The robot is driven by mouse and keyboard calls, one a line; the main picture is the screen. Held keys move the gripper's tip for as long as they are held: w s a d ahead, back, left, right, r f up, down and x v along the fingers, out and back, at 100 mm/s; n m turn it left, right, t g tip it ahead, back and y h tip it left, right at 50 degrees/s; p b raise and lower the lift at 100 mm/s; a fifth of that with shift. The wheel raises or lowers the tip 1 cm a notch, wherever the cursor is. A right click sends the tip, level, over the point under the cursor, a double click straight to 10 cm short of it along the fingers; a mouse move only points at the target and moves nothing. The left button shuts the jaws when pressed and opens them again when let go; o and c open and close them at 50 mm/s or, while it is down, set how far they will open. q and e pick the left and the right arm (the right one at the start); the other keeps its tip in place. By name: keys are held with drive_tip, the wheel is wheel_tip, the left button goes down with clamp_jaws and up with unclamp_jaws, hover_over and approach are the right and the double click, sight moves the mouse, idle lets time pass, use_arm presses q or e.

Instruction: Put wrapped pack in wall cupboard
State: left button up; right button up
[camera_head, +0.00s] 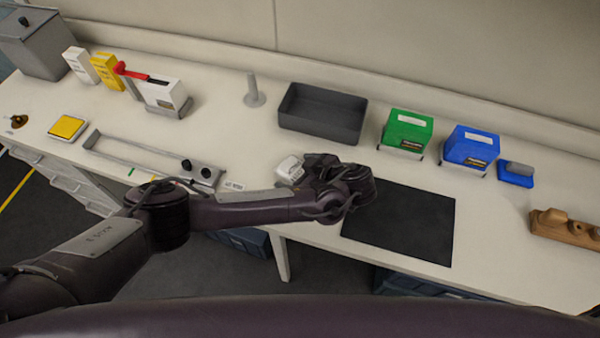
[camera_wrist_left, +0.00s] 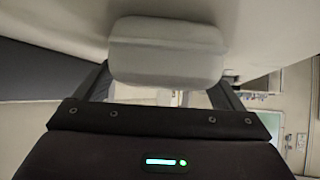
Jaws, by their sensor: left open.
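A small white pack with rounded edges, which looks like the wrapped pack (camera_head: 287,168), is on the white bench in the head view, just left of my left gripper (camera_head: 312,181). In the left wrist view the pack (camera_wrist_left: 167,50) fills the space ahead of the palm, with one open finger at each side. I cannot tell whether either finger touches it. My arm and hand hide part of the pack and the fingertips in the head view. No wall cupboard can be made out in either view. My right gripper is not in view.
A dark mat (camera_head: 405,222) lies right of the hand. Behind are a grey tray (camera_head: 322,112), a green box (camera_head: 406,131) and a blue box (camera_head: 470,147). A metal-railed device (camera_head: 150,158) stands left. A wooden block (camera_head: 565,228) is far right. The wall (camera_head: 400,45) rises behind.

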use_arm(q)
drive_tip(key=shift+w+a+f, duration=0.3)
drive_tip(key=shift+a+f, duration=0.05)
drive_tip(key=shift+f, duration=0.05)
drive_tip(key=c, duration=1.1)
drive_tip(key=shift+r, duration=0.1)
